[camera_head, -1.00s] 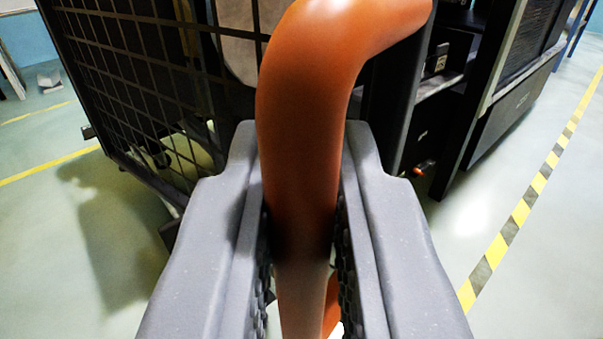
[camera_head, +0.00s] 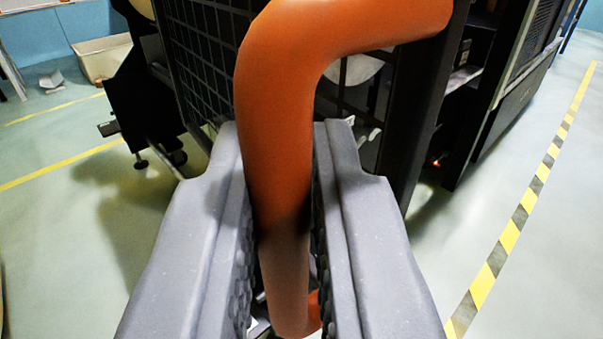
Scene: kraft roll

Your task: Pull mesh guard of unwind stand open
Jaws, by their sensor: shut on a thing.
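The mesh guard (camera_head: 205,45) is a black wire grid in a dark frame, at the top centre behind the handle. An orange tubular handle (camera_head: 277,100) bends at the top and meets the guard's dark upright at the upper right. My gripper (camera_head: 283,215) has its two grey jaws on either side of the handle's vertical bar and is shut on it. The handle hides part of the mesh, and a pale round shape shows behind the grid.
Dark machine cabinets (camera_head: 520,70) stand at the right. A yellow-and-black floor stripe (camera_head: 510,235) runs along the right, with clear floor beside it. A beige bin (camera_head: 103,58) stands at the far left. The floor at the left is open, with yellow lines.

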